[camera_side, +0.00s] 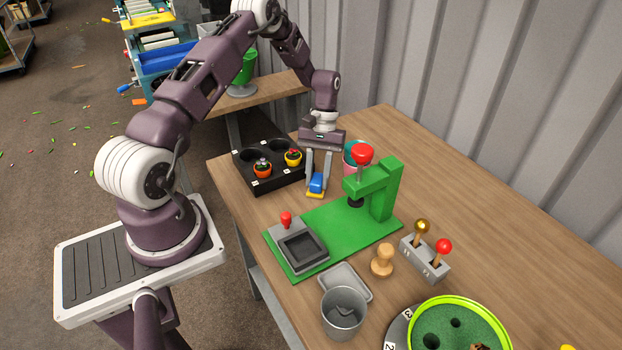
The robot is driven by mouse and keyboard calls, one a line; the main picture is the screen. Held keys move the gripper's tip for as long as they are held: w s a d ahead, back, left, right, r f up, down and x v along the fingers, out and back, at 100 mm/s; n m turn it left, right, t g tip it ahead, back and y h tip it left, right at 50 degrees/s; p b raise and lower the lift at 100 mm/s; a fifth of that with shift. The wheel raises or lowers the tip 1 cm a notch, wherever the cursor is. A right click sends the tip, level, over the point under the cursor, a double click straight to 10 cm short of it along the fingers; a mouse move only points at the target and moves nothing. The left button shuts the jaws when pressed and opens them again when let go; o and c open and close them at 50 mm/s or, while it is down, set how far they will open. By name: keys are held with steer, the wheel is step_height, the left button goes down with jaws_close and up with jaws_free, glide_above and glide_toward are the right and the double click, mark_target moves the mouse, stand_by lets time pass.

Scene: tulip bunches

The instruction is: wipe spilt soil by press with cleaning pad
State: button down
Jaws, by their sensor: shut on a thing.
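My gripper (318,177) points down at the table, left of the green press (384,192). It is shut on the cleaning pad (316,184), a small blue block with a yellow underside. The pad is at or just above the wooden table; I cannot tell whether it touches. The press has a red knob on top, a dark ram and a green base plate running toward the front left. A grey square tray with a red knob (299,248) sits on that plate's front end. I cannot make out spilt soil at this size.
A black tray (250,178) with orange and yellow pots is left of my gripper. A teal and pink cup (350,150) stands behind the press. A lever box (425,258), wooden stamper (382,260), grey bucket (343,315) and green round dish (458,325) stand in front. The table's right back is clear.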

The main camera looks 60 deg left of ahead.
steer(key=shift+w, duration=1.55)
steer(key=shift+s+f, duration=0.15)
steer(key=shift+s+r, duration=0.2)
steer(key=shift+s, duration=3.25)
steer(key=shift+s+f, duration=0.2)
steer(key=shift+s, duration=1.6)
step_height(320, 180, up, 6)
step_height(320, 180, up, 3)
steer(key=shift+r, duration=0.1)
